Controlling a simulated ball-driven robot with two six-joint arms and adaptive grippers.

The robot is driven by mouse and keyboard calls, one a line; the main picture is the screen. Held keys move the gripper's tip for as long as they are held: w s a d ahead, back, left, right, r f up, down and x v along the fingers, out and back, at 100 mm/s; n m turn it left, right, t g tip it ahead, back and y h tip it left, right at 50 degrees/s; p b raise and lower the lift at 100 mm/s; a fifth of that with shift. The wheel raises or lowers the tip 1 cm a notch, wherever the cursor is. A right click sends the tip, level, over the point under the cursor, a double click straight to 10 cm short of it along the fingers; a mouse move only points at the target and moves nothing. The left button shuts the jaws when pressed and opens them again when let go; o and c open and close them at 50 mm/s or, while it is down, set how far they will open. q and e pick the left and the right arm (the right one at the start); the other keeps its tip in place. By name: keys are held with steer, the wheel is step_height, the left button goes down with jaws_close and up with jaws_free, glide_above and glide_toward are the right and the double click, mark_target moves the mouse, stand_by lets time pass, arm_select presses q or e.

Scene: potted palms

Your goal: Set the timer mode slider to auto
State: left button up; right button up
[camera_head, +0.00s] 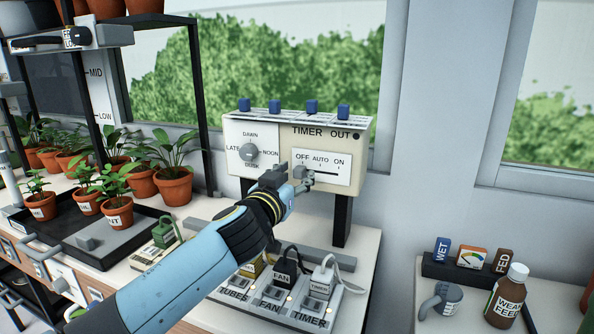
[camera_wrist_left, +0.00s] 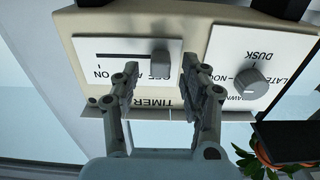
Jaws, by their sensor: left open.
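The cream timer box (camera_head: 356,150) stands on dark legs at the back of the bench. Its slider panel (camera_head: 338,164) reads OFF, AUTO, ON. The grey slider knob (camera_head: 299,172) is at the OFF end of its slot. My left gripper (camera_head: 300,183) is just in front of the panel, partly covering its lower left. In the upside-down wrist view, the open left gripper (camera_wrist_left: 160,78) has its fingers on either side of the slider knob (camera_wrist_left: 160,63). I cannot tell whether they touch it. My right gripper is not in view.
A grey dial (camera_head: 249,152) is left of the slider panel. Plugs and a switch strip (camera_head: 290,313) are below my left arm. Potted plants (camera_head: 173,185) stand to the left. A brown bottle (camera_head: 505,300) and small boxes stand on the right-hand surface.

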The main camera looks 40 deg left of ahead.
arm_select(q)
steer(key=shift+x, duration=0.8)
jaws_close()
